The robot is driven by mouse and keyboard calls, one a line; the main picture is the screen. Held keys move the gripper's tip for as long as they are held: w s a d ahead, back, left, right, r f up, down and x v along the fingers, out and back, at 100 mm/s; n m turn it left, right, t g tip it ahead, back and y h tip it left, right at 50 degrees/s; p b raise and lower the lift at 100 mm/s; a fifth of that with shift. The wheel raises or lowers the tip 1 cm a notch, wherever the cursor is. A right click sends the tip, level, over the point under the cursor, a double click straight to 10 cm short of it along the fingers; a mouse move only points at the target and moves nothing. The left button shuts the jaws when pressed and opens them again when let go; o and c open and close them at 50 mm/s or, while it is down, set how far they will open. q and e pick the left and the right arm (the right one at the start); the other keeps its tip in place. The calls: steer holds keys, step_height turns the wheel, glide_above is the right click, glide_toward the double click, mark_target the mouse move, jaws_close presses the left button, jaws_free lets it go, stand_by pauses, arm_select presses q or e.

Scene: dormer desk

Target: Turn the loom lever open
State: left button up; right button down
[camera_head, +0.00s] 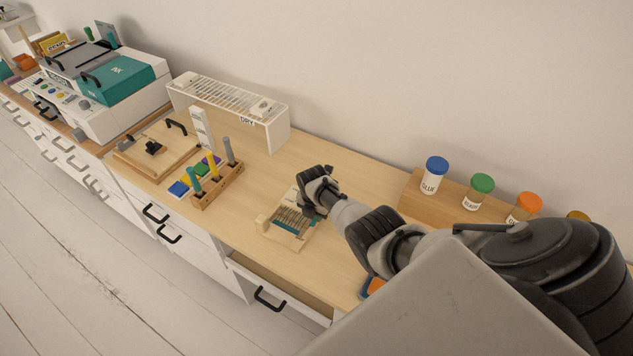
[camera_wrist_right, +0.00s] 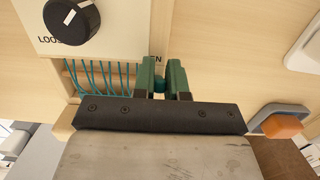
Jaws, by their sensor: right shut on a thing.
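The small wooden loom (camera_head: 267,228) sits on the desk, with teal threads (camera_wrist_right: 98,75) strung along it. My right gripper (camera_head: 312,200) is over the loom's right end. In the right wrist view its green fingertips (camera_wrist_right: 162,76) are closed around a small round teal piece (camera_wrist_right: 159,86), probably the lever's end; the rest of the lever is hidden. A black round knob (camera_wrist_right: 71,19) with a white mark sits on the loom's pale panel, beside partly covered lettering. Letters ending in "EN" show beside the fingers. My left gripper is not in view.
A drawer (camera_head: 268,299) below the loom stands partly open. A wooden holder (camera_head: 217,188) with upright coloured tools is left of the loom. Lidded jars (camera_head: 435,175) stand at the back right. An orange-topped thing (camera_wrist_right: 282,126) lies right of the gripper. Desk behind the loom is clear.

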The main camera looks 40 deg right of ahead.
steer(key=c, duration=1.2)
jaws_free()
steer(key=shift+f, duration=0.1)
steer(key=shift+o, duration=0.2)
steer(key=shift+r, duration=0.4)
steer(key=r+p, duration=0.1)
steer(key=r, duration=0.2)
steer(key=r+p, duration=0.1)
steer(key=r, duration=0.2)
steer(key=a+r, duration=0.1)
steer(key=r, duration=0.1)
steer(key=shift+s+r+p, duration=0.25)
steer(key=shift+r+p, duration=0.15)
steer(key=shift+a+r, duration=0.1)
steer(key=shift+r, duration=0.5)
